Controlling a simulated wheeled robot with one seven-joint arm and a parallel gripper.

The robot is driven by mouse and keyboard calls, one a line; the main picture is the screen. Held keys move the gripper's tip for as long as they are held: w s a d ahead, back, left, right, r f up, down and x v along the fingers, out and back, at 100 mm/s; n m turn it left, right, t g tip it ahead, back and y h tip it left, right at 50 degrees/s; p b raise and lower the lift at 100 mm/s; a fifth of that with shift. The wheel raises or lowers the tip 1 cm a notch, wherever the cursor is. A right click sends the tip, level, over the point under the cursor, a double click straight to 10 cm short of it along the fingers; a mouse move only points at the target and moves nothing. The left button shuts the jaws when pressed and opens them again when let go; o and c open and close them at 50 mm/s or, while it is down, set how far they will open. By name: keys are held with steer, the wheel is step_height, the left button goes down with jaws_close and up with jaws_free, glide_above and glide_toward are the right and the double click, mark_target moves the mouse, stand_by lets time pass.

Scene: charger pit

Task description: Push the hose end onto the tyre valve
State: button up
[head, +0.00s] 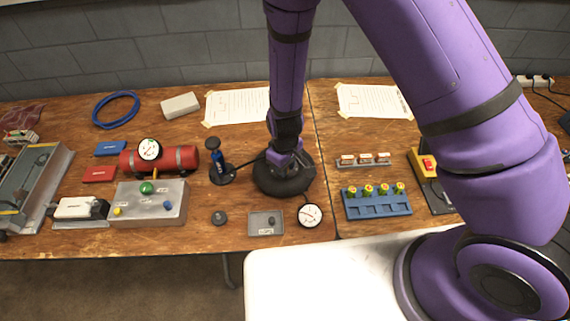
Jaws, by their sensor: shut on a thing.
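The black tyre (268,187) lies flat in the middle of the bench. My gripper (285,162) points down over the tyre's middle and is shut on the hose end, which is mostly hidden by the fingers. A round white gauge (310,215) lies at the tyre's front right.
A small grey tray (254,224) and a dark round knob (218,217) lie in front. A metal control box (150,210) and a red tank (180,158) stand left. A blue rack (377,208) and a yellow switch box (424,165) are right. Bare wood separates the tyre from the rack.

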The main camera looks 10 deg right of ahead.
steer(key=shift+f, duration=0.3)
steer(key=o, duration=1)
step_height(320, 180, up, 11)
steer(key=shift+f, duration=0.1)
stand_by(0.4)
